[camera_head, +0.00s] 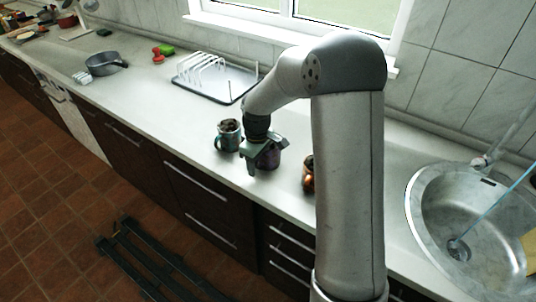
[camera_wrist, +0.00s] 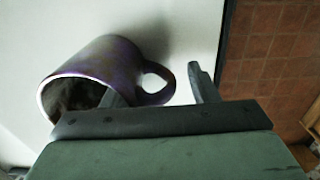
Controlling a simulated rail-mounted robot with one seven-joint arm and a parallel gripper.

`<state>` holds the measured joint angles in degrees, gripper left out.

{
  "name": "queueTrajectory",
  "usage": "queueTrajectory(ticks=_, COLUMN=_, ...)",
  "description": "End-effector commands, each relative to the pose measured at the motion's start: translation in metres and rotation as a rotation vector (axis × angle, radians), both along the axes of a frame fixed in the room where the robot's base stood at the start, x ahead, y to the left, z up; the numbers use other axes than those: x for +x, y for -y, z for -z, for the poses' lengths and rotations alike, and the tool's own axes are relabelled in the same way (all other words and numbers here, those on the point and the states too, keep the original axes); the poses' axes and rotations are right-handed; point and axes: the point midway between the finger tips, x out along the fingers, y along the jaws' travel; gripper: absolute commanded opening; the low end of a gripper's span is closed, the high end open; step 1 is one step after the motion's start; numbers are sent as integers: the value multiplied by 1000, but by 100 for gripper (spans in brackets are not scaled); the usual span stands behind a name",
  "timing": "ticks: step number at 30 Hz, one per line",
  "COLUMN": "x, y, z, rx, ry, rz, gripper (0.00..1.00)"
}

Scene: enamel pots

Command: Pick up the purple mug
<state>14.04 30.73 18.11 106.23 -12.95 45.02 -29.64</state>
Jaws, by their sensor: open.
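The purple mug (camera_wrist: 122,58) stands on the counter in the wrist view, its open mouth toward the lower left and its handle (camera_wrist: 158,84) toward the right. In the head view the purple mug (camera_head: 271,155) is partly hidden by my gripper (camera_head: 257,161), which is at the mug. My gripper (camera_wrist: 158,92) is open. I cannot tell whether either finger touches the mug.
A teal mug (camera_head: 229,137) with dark contents stands just left. A copper-coloured mug (camera_head: 308,174) stands to the right, partly behind my arm. A dish rack (camera_head: 213,75) is behind, a sink (camera_head: 470,225) at right. The counter's front edge (camera_wrist: 228,50) is close to the gripper.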

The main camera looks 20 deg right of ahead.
Motion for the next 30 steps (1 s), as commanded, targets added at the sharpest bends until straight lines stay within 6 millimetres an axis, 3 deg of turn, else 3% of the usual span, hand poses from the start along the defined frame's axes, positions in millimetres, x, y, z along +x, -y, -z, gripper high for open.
queueTrajectory(ticks=2, x=0, y=0, z=0, rx=0, ry=0, rz=0, gripper=54)
queueTrajectory(ticks=8, x=0, y=0, z=0, rx=0, ry=0, rz=0, gripper=0)
queueTrajectory(ticks=20, x=0, y=0, z=-9, rx=-1, ry=2, rz=1, gripper=0)
queueTrajectory(ticks=25, x=1, y=1, z=-32, rx=0, ry=6, rz=2, gripper=0)
queueTrajectory(ticks=30, x=-29, y=5, z=-68, rx=-3, ry=8, rz=2, gripper=0)
